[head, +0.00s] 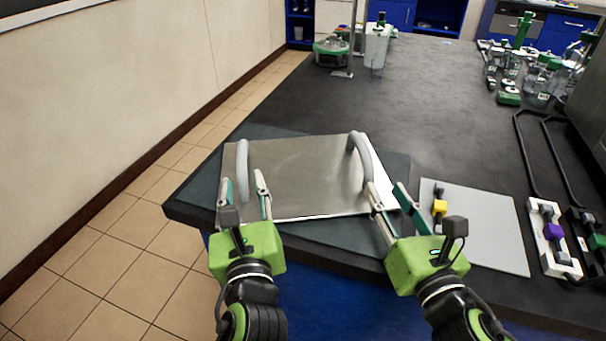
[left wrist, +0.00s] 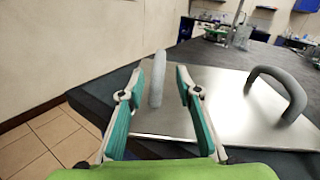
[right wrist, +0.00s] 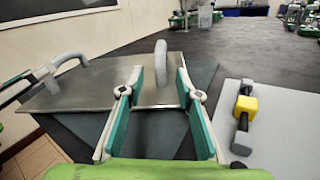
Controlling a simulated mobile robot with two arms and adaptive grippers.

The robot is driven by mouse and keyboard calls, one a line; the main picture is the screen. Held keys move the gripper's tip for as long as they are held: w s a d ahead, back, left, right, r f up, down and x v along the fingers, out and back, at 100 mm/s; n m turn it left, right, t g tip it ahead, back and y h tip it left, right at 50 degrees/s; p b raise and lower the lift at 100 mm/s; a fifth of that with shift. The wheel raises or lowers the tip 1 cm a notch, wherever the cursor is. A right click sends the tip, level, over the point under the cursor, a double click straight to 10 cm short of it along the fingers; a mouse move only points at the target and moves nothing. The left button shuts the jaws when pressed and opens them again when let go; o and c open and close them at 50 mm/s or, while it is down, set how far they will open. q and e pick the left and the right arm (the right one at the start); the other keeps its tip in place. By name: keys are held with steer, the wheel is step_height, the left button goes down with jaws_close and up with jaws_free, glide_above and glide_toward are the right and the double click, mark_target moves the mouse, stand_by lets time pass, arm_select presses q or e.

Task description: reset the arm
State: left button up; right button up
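My left gripper (head: 243,178) is open, with its fingers on either side of the left grey handle of a metal tray. That handle (left wrist: 157,80) stands between the fingertips in the left wrist view, and the fingers look apart from it. My right gripper (head: 382,190) is open near the right grey handle (head: 357,158). In the right wrist view that handle (right wrist: 161,62) rises between and just beyond the fingertips. The flat metal tray (head: 300,180) lies on a dark mat at the near edge of the table.
A light grey board (head: 490,230) with a yellow-and-grey piece (head: 439,208) lies right of the tray. Glassware with green fittings (head: 510,70) crowds the far right. The middle of the dark tabletop (head: 420,90) is clear.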

steer(key=shift+s+d, duration=0.1)
steer(key=shift+s, duration=0.25)
